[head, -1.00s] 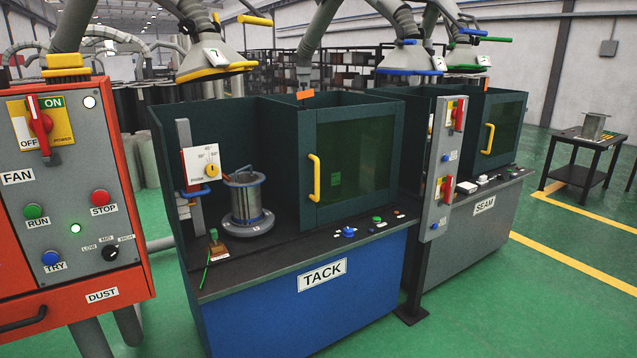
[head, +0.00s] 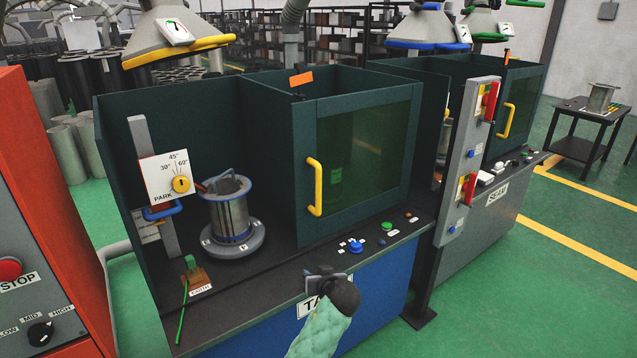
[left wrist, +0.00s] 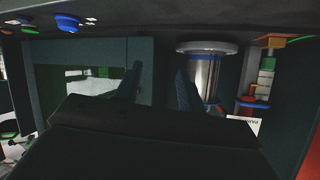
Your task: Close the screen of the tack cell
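The tack cell's screen (head: 362,150) is a dark frame with a green tinted window. It covers the right part of the cell front and the left part is uncovered. Its yellow handle (head: 315,187) stands upright at the screen's left edge. My left gripper (head: 322,272) is in front of the TACK bench, below and apart from the handle. In the left wrist view, which looks upside down, its two dark fingers (left wrist: 159,80) stand apart with nothing between them. The handle cannot be made out there. My right gripper is not in view.
A flanged cylinder (head: 231,215) stands inside the uncovered part, beside a dial plate (head: 165,180). Buttons (head: 357,246) line the bench's front edge. A grey switch post (head: 468,160) stands to the right, and a red cabinet (head: 45,215) to the left.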

